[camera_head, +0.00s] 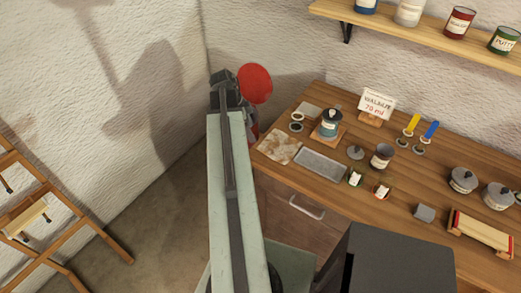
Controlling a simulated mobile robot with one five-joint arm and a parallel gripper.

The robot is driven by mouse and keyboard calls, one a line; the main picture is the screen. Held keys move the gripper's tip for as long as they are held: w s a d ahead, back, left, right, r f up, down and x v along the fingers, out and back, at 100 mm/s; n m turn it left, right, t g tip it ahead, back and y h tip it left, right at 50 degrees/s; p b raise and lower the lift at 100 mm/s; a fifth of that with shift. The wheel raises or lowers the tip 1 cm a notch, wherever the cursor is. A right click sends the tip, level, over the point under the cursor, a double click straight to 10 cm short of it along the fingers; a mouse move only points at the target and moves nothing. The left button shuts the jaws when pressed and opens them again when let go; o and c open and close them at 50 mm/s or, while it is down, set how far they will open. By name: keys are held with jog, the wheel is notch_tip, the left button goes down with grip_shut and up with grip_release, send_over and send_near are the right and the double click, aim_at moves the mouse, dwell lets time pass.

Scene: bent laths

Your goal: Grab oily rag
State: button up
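A flat, square cloth with brown stains (280,146) lies at the left end of the wooden bench and looks like the oily rag. My gripper (226,88) is at the far end of my raised arm, to the left of the cloth and higher in the picture. Its fingers are dark and seen from behind, so I cannot tell whether they are open or shut. I see nothing clearly held in it.
A red round disc (255,84) shows just right of my gripper. On the wooden bench (330,200), a grey tray (320,163), a teal pot (329,122) and small jars stand near the cloth. A wooden ladder-like frame (40,215) stands left; floor between is clear.

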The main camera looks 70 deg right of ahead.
aim_at(261, 148)
jog(key=b+x, duration=0.8)
jog(key=x, duration=0.1)
jog(key=shift+f+b, duration=0.3)
jog(key=shift+f, duration=0.05)
jog(key=shift+r, duration=0.1)
jog(key=shift+s, duration=0.1)
jog(key=shift+c, duration=0.2)
grip_shut()
